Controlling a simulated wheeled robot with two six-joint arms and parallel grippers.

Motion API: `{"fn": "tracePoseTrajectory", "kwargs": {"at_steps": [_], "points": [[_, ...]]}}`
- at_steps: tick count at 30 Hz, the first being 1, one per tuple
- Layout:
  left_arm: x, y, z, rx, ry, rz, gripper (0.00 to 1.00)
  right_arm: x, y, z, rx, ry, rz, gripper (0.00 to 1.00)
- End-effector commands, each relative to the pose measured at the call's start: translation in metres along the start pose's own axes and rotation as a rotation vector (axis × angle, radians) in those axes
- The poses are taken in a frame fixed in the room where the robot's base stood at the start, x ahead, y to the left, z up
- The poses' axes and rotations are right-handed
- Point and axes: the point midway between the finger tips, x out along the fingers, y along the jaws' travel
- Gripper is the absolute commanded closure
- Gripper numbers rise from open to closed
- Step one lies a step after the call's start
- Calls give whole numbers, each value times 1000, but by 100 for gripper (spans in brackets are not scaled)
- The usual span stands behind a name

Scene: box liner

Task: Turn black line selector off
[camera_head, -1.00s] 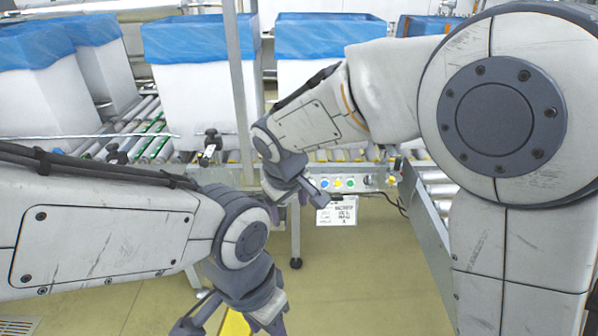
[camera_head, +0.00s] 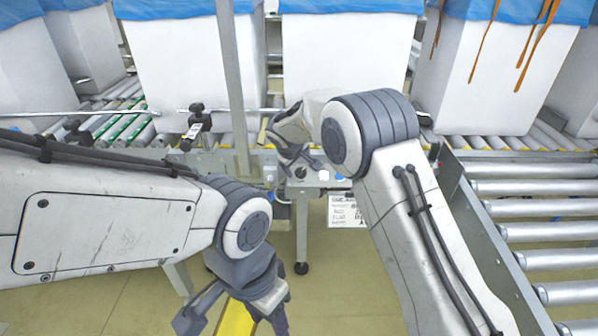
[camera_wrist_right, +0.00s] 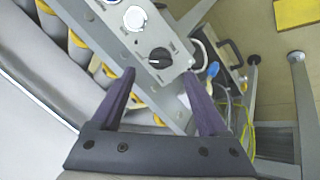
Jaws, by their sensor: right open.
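The black line selector (camera_wrist_right: 160,57) is a round black knob on a grey control panel (camera_wrist_right: 172,38). In the right wrist view it lies just beyond and between my right gripper's fingertips (camera_wrist_right: 159,74), with no clear contact. Its on or off setting is not readable. In the head view the selector (camera_head: 300,172) shows small on the panel front, close to my right gripper (camera_head: 293,158), which is partly hidden by its own wrist. My right gripper is open and empty. My left gripper (camera_head: 232,320) is low at the front, open and empty, far from the panel.
A white button (camera_head: 323,175) and a blue button (camera_head: 339,177) sit right of the selector. A white label (camera_head: 346,210) hangs below. A roller conveyor (camera_head: 535,210) is at right; white boxes with blue liners (camera_head: 350,65) stand behind. A metal post (camera_head: 232,90) rises left of the panel.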

Motion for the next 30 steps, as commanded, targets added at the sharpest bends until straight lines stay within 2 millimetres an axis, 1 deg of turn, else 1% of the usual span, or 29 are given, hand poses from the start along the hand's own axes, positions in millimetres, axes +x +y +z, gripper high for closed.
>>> {"fn": "tracePoseTrajectory", "kwargs": {"at_steps": [1, 3, 6, 9, 13, 20, 21, 23, 24, 27, 30], "points": [[3, 0, 0, 0, 0, 0, 50, 13, 0, 2, 1, -2, 0, 22], [5, 0, 0, 0, 0, 0, 50, 25, 0, 2, 1, -2, 0, 22], [7, 0, 0, 0, 0, 0, 50, 39, 0, 2, 2, -1, 1, 22], [8, -1, 0, 0, 0, 0, 50, 48, 0, 1, 0, -1, 0, 22], [8, -1, 0, 0, 0, 0, 50, 54, -1, 0, 0, 1, 0, 22], [8, -1, 0, 0, 0, 0, 50, 54, -2, -2, -2, 2, -2, 22], [8, -1, 0, 0, 0, 0, 50, 54, -2, -2, -2, 2, -2, 26], [8, -1, 0, 0, 0, 0, 50, 54, -2, -2, -2, 2, -2, 49], [8, -1, 0, 0, 0, 0, 50, 54, -2, -2, -2, 2, -2, 65], [8, -1, 0, 0, 0, 0, 50, 54, -2, -2, -3, 2, -1, 100], [8, -1, 0, 0, 0, 0, 50, 54, -2, -2, -3, 2, -1, 100]]}}
